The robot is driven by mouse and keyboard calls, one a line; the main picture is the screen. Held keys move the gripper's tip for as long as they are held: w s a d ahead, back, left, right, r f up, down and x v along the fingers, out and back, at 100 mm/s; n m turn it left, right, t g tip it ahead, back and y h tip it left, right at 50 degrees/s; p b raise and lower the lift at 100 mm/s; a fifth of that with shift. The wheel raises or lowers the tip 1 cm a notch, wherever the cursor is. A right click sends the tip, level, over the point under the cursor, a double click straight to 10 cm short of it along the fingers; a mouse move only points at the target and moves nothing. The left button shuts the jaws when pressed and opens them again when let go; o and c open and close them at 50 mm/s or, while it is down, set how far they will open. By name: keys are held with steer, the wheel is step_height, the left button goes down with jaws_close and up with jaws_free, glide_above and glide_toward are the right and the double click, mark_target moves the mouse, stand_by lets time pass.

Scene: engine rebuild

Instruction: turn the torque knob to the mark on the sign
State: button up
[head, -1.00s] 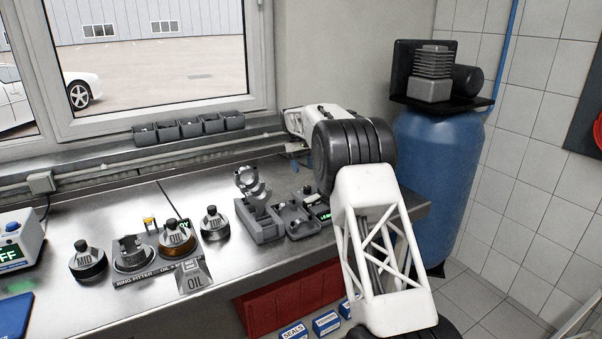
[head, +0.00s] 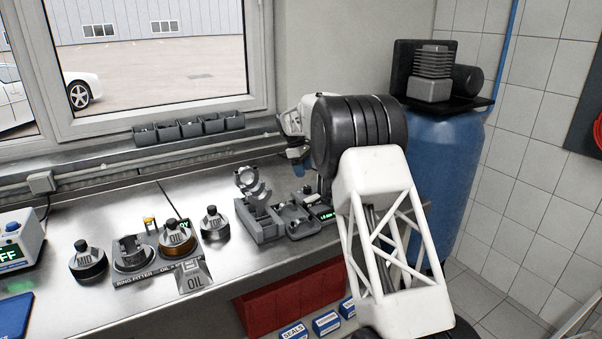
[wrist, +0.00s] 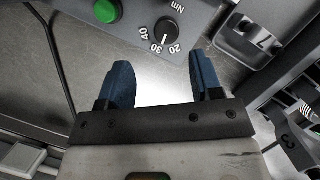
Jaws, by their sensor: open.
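The torque knob (wrist: 168,26) is black and round with a pale pointer line. It sits on a grey panel (wrist: 205,12) with a dial reading 20, 30, 40 and "Nm". The line faces the numbers, but I cannot tell its exact setting. My gripper (wrist: 160,62) is open and empty, its two blue fingers apart and just short of the panel edge, with the knob beyond the gap between them. In the head view my gripper (head: 299,160) points down over the bench's far right, partly behind my arm. I cannot make out the sign's mark.
A green button (wrist: 106,10) is left of the knob. A grey tray (wrist: 245,38) stands close on its right. In the head view, a grey fixture (head: 259,220) and a small green-lit display (head: 324,213) are near my gripper. Bare bench (head: 100,210) lies left.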

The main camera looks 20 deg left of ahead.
steer(key=shift+s+d+r+n+t+y, duration=0.15)
steer(key=shift+s+n+t, duration=0.6)
steer(key=shift+n, duration=1.5)
steer(key=shift+s+a+n+t+y, duration=0.15)
steer(key=shift+s+n+t, duration=0.55)
steer(key=shift+n, duration=1.6)
steer(key=shift+s+d+r+n+t+y, duration=0.15)
steer(key=shift+s+n+t, duration=0.6)
steer(key=shift+n, duration=1.5)
steer(key=shift+w+f, duration=0.1)
steer(key=shift+w, duration=0.05)
steer(key=w+m+g, duration=0.1)
steer(key=m, duration=0.4)
steer(key=w+m+g, duration=0.2)
steer(key=m, duration=0.3)
steer(key=w+m+g+h, duration=0.1)
steer(key=m+g, duration=0.1)
steer(key=m, duration=0.3)
steer(key=shift+w+a+f, duration=0.2)
steer(key=shift+w+f, duration=0.05)
steer(key=m, duration=0.2)
steer(key=m+g, duration=0.1)
steer(key=m, duration=0.1)
steer(key=m+g, duration=0.1)
steer(key=shift+w+a+r+m, duration=0.15)
steer(key=shift+w+r+m, duration=0.1)
steer(key=shift+w+m, duration=0.15)
